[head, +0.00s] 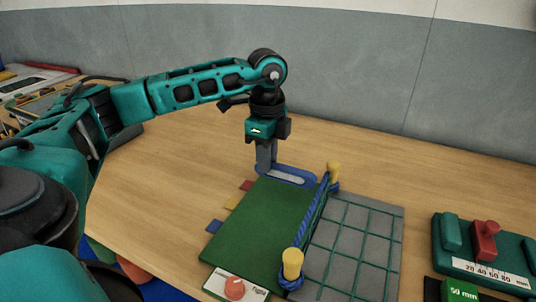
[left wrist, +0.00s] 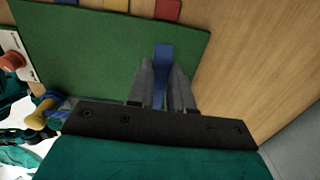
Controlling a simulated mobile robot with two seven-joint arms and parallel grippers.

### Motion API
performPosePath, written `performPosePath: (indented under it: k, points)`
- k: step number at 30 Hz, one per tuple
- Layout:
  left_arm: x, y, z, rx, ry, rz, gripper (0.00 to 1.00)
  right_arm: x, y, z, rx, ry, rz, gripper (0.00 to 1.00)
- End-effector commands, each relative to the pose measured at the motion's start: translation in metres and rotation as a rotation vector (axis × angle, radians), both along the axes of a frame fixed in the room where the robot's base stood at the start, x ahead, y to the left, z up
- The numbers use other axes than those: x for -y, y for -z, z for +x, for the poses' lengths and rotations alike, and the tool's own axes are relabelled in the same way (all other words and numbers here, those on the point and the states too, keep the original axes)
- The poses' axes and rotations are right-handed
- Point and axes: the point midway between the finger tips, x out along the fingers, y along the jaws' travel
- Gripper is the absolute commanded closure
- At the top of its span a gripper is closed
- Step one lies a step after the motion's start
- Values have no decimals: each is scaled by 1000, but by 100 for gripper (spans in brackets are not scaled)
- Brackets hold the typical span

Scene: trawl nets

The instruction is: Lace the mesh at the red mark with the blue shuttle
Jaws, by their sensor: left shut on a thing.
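My left gripper (head: 268,166) points down and is shut on the blue shuttle (head: 292,177), a flat blue piece with a pale slot. The shuttle is at the far edge of the green sheet (head: 262,222), left of the far yellow post (head: 333,171). In the left wrist view the shuttle (left wrist: 163,62) shows between the gripper's fingers (left wrist: 163,88). The grey mesh panel with green lines (head: 343,239) lies right of the blue rope (head: 313,213). A red tab (head: 247,185) is at the sheet's left edge; I cannot tell whether it is the red mark. My right gripper is not in view.
A near yellow post (head: 292,263) stands at the rope's front end. Yellow (head: 232,203) and blue (head: 214,227) tabs line the sheet. A red button (head: 235,288) is at front. A teal gauge (head: 446,262) with a red slider (head: 485,240) stands right. The table behind is clear.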

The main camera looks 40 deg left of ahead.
Motion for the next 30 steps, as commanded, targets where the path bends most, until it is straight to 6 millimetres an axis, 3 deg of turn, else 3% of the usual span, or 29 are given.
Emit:
performPosePath:
  k: [15, 21, 30]
  points:
    - [0, 45, 0, 1, -1, -1, 100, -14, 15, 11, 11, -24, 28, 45]
    - [17, 39, 5, 0, 2, -1, 100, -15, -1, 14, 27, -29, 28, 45]
    - [40, 39, 13, 0, 2, 0, 100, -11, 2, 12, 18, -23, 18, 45]
